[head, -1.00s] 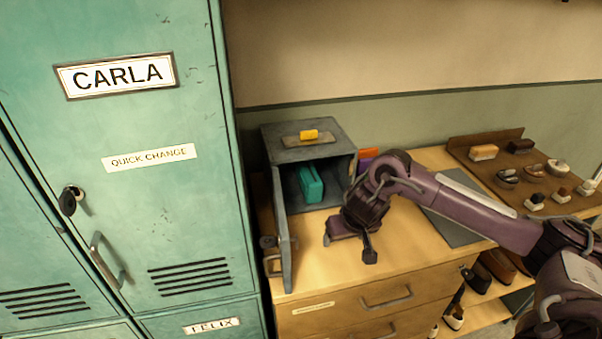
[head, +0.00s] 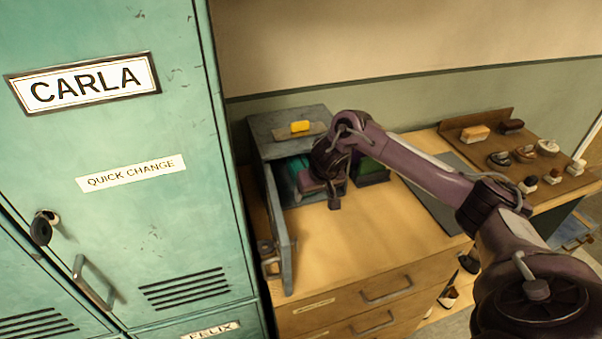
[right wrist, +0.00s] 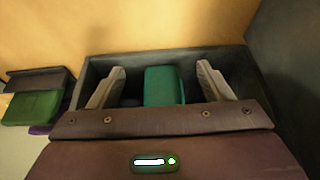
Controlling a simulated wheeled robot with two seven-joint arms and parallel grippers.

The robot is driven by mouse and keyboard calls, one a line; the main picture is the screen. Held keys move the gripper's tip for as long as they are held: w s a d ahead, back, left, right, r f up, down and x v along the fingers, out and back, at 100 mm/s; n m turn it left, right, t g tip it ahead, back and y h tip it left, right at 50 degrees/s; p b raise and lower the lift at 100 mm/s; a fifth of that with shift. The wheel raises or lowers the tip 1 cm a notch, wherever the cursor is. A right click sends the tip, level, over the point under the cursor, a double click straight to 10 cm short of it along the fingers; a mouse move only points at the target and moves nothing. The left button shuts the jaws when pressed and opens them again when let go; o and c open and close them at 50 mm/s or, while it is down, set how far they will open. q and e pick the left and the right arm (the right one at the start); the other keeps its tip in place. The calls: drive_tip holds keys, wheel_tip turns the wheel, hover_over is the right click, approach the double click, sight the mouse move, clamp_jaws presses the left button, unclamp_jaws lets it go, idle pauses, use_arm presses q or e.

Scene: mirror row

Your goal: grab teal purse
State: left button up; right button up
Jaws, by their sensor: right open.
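The teal purse (head: 297,167) is inside a grey metal box (head: 288,117) whose door (head: 280,230) stands open. In the head view my right gripper (head: 318,192) is at the box's mouth and hides much of the purse. In the right wrist view the teal purse (right wrist: 164,86) shows between the two spread fingers of my right gripper (right wrist: 160,70), with a gap on each side. The gripper is open and holds nothing. My left gripper is not in view.
A yellow object (head: 299,127) lies on the box top. A green item (head: 370,168) stands right of the box on the wooden dresser (head: 370,235). Brushes and tins sit on a brown board (head: 480,150) further right. Teal lockers (head: 110,225) stand at left.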

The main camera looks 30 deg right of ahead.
sight(308, 197)
drive_tip(key=shift+w, duration=0.2)
drive_tip(key=shift+w+d+r, duration=0.15)
drive_tip(key=shift+w, duration=0.2)
drive_tip(key=shift+w+d, duration=0.25)
drive_tip(key=shift+w, duration=0.95)
drive_tip(key=x, duration=0.2)
drive_tip(key=shift+w+f, duration=0.15)
drive_tip(key=shift+f, duration=0.15)
drive_tip(key=shift+w+d+f, duration=0.1)
drive_tip(key=shift+f, duration=0.15)
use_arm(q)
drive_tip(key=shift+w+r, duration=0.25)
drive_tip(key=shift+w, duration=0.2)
use_arm(e)
drive_tip(key=c, duration=1.1)
drive_tip(key=shift+c, duration=0.2)
